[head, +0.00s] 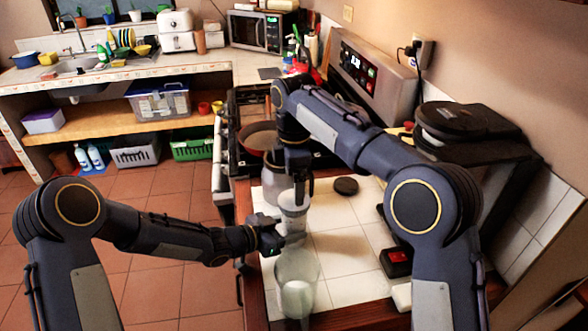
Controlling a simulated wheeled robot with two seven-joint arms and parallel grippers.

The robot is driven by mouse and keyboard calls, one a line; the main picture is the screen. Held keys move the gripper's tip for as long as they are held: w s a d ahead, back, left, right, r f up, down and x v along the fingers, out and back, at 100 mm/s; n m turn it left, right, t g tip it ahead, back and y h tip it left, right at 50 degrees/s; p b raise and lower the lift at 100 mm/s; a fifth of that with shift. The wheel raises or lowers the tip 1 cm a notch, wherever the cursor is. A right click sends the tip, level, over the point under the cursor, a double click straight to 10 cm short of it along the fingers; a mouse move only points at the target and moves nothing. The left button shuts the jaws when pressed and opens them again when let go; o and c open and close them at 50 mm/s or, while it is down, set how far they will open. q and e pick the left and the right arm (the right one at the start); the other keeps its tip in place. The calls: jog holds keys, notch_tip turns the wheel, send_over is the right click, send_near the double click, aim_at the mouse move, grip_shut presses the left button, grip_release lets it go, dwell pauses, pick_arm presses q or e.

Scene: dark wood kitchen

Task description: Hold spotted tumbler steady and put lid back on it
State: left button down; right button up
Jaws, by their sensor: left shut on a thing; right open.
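A pale, slim tumbler (293,222) stands on the white tiled counter, near its left edge. Its spots are too small to make out. My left gripper (279,238) is shut on its lower part from the left. My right gripper (298,190) points down from above and is open, right at the tumbler's top. The fingers partly hide the top, so I cannot tell whether a lid sits there. A dark round disc (346,186), possibly a lid, lies flat on the tiles to the right, apart from both grippers.
A clear glass vessel (297,270) with something pale inside stands in front of the tumbler. A greyish jar (271,186) stands just behind it. A red-and-black object (396,262) lies at the right. A pan (258,138) sits on the stove behind. Tiles between tumbler and disc are clear.

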jog(key=shift+f, duration=2.55)
jog(key=c, duration=1)
jog(key=m, duration=0.8)
jog(key=shift+m, duration=0.3)
jog(key=m, duration=1)
jog(key=o, duration=1.1)
